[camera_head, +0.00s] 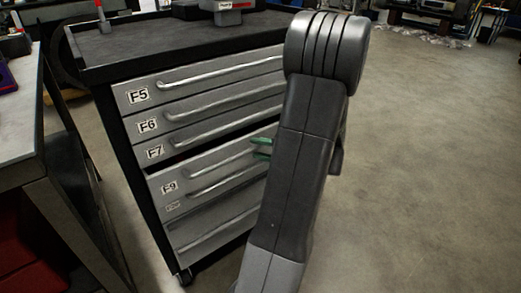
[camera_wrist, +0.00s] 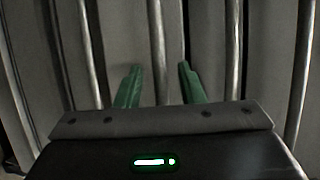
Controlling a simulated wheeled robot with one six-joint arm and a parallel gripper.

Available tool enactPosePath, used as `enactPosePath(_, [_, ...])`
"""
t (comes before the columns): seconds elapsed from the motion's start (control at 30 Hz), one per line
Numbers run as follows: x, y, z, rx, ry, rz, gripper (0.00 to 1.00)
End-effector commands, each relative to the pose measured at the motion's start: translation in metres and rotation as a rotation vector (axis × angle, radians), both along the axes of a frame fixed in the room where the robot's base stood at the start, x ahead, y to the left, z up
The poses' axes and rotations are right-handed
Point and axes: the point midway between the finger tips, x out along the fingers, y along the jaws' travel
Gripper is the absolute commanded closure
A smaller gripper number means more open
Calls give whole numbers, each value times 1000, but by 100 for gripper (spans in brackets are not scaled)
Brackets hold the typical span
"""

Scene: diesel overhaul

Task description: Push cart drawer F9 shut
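Drawer F9 (camera_head: 168,187) is a grey drawer with a bar handle in the lower half of the cart (camera_head: 90,73). It stands out a little from the drawers above, with a dark gap over its top edge. My gripper (camera_head: 261,148) has green fingers, which show at the right part of the F9 front, partly behind my arm. In the wrist view the fingers (camera_wrist: 158,82) are apart, with a bar handle (camera_wrist: 156,45) seen between them. I cannot tell whether they touch the drawer front. The right end of the drawer is hidden by my arm.
Drawers F5 (camera_head: 139,96), F6 (camera_head: 147,126) and F7 (camera_head: 155,153) above look closed. A workbench (camera_head: 25,130) stands close at the left. A caster (camera_head: 185,276) shows under the cart. The floor (camera_head: 430,170) at the right is clear.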

Motion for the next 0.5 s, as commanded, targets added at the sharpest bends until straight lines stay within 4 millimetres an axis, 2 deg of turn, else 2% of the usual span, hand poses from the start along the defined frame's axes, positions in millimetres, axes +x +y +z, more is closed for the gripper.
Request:
enactPosePath(0.07, [0,0,0,0,0,0,65])
enactPosePath(0.23, [0,0,0,0,0,0,98])
enactPosePath(0.5, [2,1,-1,-1,0,1,100])
